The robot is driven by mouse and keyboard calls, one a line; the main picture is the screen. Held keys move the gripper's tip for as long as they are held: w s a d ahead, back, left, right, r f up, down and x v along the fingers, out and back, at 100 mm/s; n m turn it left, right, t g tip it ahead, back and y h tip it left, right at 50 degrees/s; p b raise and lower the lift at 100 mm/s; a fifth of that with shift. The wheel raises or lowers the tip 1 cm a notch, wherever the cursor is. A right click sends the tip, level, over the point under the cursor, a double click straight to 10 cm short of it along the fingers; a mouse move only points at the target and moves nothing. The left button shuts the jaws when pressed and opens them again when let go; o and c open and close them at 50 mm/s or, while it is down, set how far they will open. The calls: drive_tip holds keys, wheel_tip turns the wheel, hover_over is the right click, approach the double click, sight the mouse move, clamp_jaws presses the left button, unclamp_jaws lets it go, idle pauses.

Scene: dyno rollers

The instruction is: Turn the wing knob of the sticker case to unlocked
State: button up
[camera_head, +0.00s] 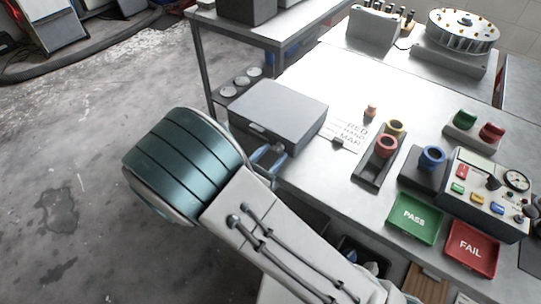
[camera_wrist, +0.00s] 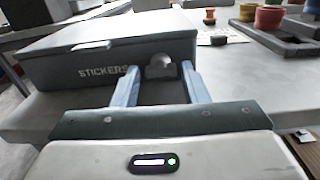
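The sticker case (camera_head: 279,110) is a closed grey box on the near left part of the white table. In the wrist view its front (camera_wrist: 90,72) carries the word STICKERS. The wing knob (camera_wrist: 160,67) is a grey piece on the right part of that front; I cannot tell its lock state. My gripper (camera_wrist: 158,76) has two blue fingers, spread apart, one on each side of the knob in the picture. I see no contact with the knob.
A paper (camera_head: 343,131) with lettering lies right of the case. The table behind the case looks clear.

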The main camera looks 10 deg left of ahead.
drive_tip(key=shift+o, duration=0.5)
drive_tip(key=shift+s, duration=0.1)
drive_tip(key=v, duration=1.3)
drive_tip(key=shift+s+a+b, duration=0.2)
drive_tip(key=shift+s+b, duration=0.1)
drive_tip(key=shift+b, duration=0.15)
drive_tip(key=w+d+r+m+g+h, duration=0.1)
drive_tip(key=d+r+m+g, duration=0.1)
drive_tip(key=d+m+g, duration=0.2)
drive_tip(key=w+d+r+m+g+h+p, duration=0.1)
drive_tip(key=d+m+g, duration=0.3)
drive_tip(key=d, duration=0.5)
drive_tip(key=w+d+r+m+g+h+p, duration=0.1)
drive_tip(key=w+d+r+m+g, duration=0.1)
drive_tip(key=d+m+g, duration=0.3)
drive_tip(key=shift+w+d+r+m+h, duration=0.15)
drive_tip(key=shift+d+r+m, duration=0.1)
drive_tip(key=shift+d+r, duration=0.25)
drive_tip(key=shift+w+d+r+m+h, duration=0.15)
drive_tip(key=shift+d+r+m, duration=0.1)
drive_tip(key=shift+d+r, duration=0.2)
drive_tip(key=s+d+r+m+y+p, duration=0.2)
drive_tip(key=s+d+r+m+y, duration=0.2)
drive_tip(key=d+r+m+y, duration=0.6)
drive_tip(key=shift+s+d+m+g+p, duration=0.4)
drive_tip(key=shift+d+m, duration=0.6)
drive_tip(key=shift+m, duration=2.8)
